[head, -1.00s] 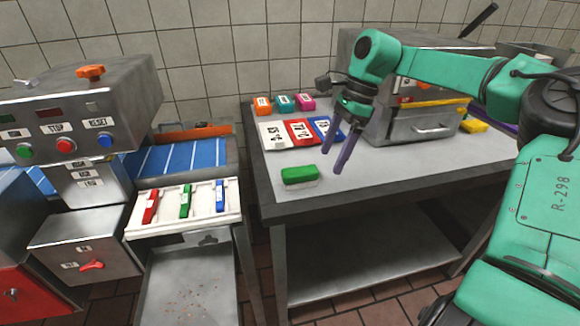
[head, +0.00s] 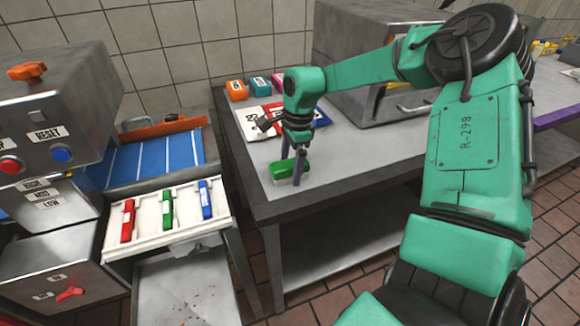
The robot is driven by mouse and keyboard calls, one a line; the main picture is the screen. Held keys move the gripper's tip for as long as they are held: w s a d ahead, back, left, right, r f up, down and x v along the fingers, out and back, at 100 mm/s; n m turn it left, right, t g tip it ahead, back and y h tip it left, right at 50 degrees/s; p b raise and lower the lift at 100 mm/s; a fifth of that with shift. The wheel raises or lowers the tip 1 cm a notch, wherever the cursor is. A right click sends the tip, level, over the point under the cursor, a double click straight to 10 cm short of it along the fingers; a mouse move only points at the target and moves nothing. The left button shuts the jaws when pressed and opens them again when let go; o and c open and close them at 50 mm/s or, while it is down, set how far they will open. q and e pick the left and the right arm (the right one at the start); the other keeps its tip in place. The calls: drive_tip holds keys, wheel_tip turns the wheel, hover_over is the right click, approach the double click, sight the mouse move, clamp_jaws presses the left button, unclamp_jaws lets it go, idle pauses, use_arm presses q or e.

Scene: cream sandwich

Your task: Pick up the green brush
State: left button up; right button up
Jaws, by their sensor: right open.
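The green brush (head: 281,170) is a small green block with a pale underside, lying on the grey metal table (head: 345,160) near its front left corner. My right gripper (head: 291,169) points down over the brush with its two purple fingers apart. One finger shows at the near right side of the brush, and the other is partly hidden behind it. The jaws are open, and I cannot tell whether the fingers touch the brush. My left gripper is not in view.
Red, white and blue labelled cards lie behind the gripper, partly hidden by my arm. Orange (head: 236,90), teal and pink blocks stand at the back edge. A metal machine (head: 350,60) is at the back right. A white tray (head: 150,238) with red, green and blue items is at left.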

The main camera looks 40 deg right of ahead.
sight(290, 163)
drive_tip(key=shift+f, duration=0.3)
drive_tip(key=shift+w, duration=0.1)
clamp_jaws()
drive_tip(key=shift+r, duration=0.15)
wheel_tip(290, 163, up, 20)
